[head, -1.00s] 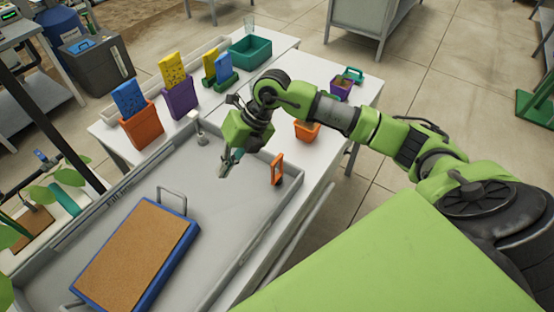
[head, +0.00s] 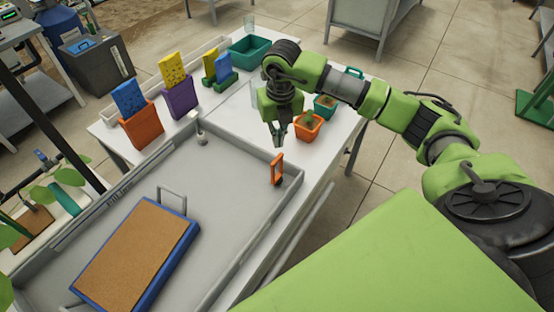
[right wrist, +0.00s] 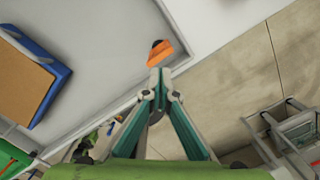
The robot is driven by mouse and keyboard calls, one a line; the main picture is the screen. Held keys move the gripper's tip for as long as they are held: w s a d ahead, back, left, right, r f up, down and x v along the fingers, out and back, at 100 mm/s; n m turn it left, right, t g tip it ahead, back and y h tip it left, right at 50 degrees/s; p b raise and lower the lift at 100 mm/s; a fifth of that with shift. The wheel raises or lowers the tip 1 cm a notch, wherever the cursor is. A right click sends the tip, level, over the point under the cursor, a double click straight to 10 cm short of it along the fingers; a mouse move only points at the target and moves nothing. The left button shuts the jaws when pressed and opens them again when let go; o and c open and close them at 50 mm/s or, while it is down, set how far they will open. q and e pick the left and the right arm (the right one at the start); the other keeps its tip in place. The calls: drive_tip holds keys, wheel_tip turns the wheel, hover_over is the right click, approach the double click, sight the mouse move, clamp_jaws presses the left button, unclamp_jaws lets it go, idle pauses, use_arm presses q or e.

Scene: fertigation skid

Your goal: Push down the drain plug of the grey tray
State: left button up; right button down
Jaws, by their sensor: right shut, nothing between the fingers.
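The grey tray (head: 232,166) lies across the left and middle of the head view. An orange loop-handled piece with a dark base, which looks like the drain plug (head: 277,168), stands upright in its right corner. It also shows in the right wrist view (right wrist: 160,54), just beyond the fingertips. My right gripper (head: 279,143) is shut and empty, pointing down above the plug's handle in the picture. The gap between them is hard to judge; I see no clear contact. How deep the plug sits cannot be told. My left gripper is not in view.
A blue-edged brown mat frame (head: 136,254) with metal handles lies in the tray. A pale knob (head: 201,138) stands at its back corner. The tray floor between is bare.

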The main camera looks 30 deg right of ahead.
sight(277, 159)
drive_tip(key=shift+w+f+b, duration=0.2)
drive_tip(key=shift+f+b, duration=0.85)
drive_tip(key=shift+f, duration=0.65)
drive_tip(key=shift+w+f+b, duration=0.15)
drive_tip(key=shift+f+b, duration=0.9)
drive_tip(key=shift+f, duration=0.65)
